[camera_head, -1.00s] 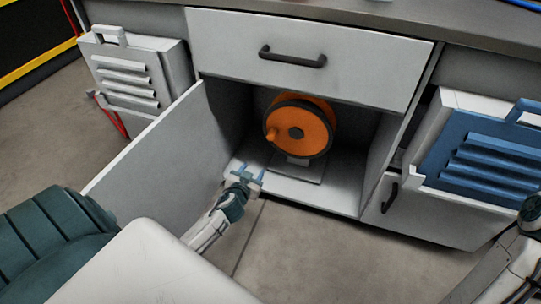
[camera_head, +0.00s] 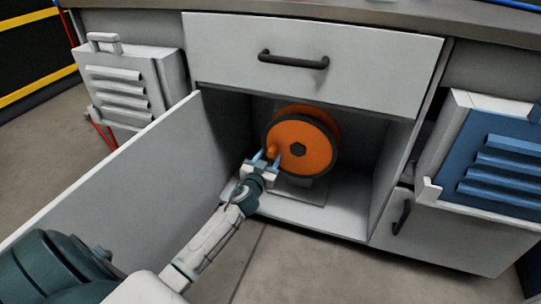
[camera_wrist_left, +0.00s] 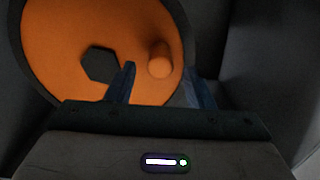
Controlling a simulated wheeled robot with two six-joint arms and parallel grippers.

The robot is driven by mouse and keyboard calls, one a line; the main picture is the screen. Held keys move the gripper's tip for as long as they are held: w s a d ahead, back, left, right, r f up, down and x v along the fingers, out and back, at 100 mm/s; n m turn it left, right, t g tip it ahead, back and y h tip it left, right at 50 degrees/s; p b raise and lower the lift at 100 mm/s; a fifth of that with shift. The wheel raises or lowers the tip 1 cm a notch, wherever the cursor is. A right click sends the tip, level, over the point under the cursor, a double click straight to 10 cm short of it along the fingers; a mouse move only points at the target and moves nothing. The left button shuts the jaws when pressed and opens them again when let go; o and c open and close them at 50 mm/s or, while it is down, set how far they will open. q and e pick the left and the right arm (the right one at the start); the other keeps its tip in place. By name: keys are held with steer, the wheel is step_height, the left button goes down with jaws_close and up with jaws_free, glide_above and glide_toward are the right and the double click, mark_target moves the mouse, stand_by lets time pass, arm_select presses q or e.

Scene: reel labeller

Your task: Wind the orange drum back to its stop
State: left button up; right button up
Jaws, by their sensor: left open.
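The orange drum (camera_head: 312,142) with a dark rim and a dark hexagonal hub stands on a plate inside the open cabinet bay. Its orange crank knob (camera_head: 272,151) sticks out at the lower left of its face. My left gripper (camera_head: 265,159) is open, with its blue fingers at the knob. In the left wrist view the knob (camera_wrist_left: 159,60) shows between and just beyond the two fingertips (camera_wrist_left: 160,72), and the drum face (camera_wrist_left: 60,45) fills the upper left. I cannot tell whether a finger touches the knob. My right gripper is out of view.
The open cabinet door (camera_head: 120,178) stands to the left of my left arm. A closed drawer (camera_head: 300,68) with a dark handle is above the bay. A blue louvred case (camera_head: 500,150) is at the right and a grey one (camera_head: 122,85) at the left.

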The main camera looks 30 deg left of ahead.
arm_select(q)
steer(key=shift+x, duration=1.35)
steer(key=shift+f, duration=0.1)
jaws_close()
